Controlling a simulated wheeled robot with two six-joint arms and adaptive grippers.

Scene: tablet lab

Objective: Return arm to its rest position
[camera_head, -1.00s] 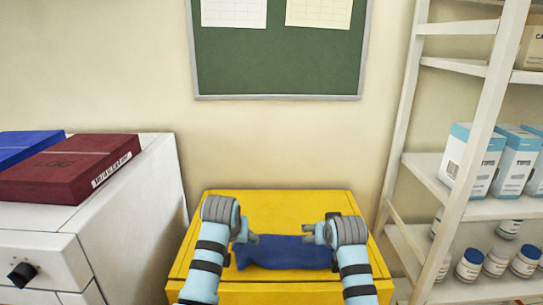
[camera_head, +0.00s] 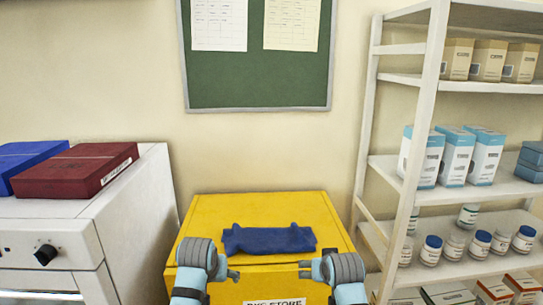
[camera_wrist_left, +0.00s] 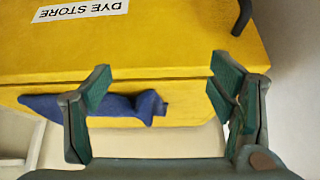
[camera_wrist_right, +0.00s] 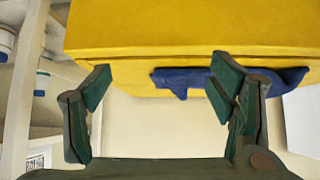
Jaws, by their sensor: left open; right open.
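My left gripper (camera_head: 233,274) is open and empty in front of the yellow box, at lower left in the head view. My right gripper (camera_head: 304,268) is open and empty at lower right, facing it. A crumpled dark blue cloth (camera_head: 267,239) lies on top of the yellow box, beyond both grippers and apart from them. The cloth also shows in the left wrist view (camera_wrist_left: 95,107) and in the right wrist view (camera_wrist_right: 225,80). The open jaws show in the left wrist view (camera_wrist_left: 160,80) and the right wrist view (camera_wrist_right: 160,78), with nothing between them.
The yellow box (camera_head: 205,215) bears a dye store label (camera_wrist_left: 82,11). A white cabinet (camera_head: 125,215) with a red box (camera_head: 75,172) and a blue box (camera_head: 22,160) stands left. A white shelf unit (camera_head: 425,100) with cartons and bottles stands close on the right.

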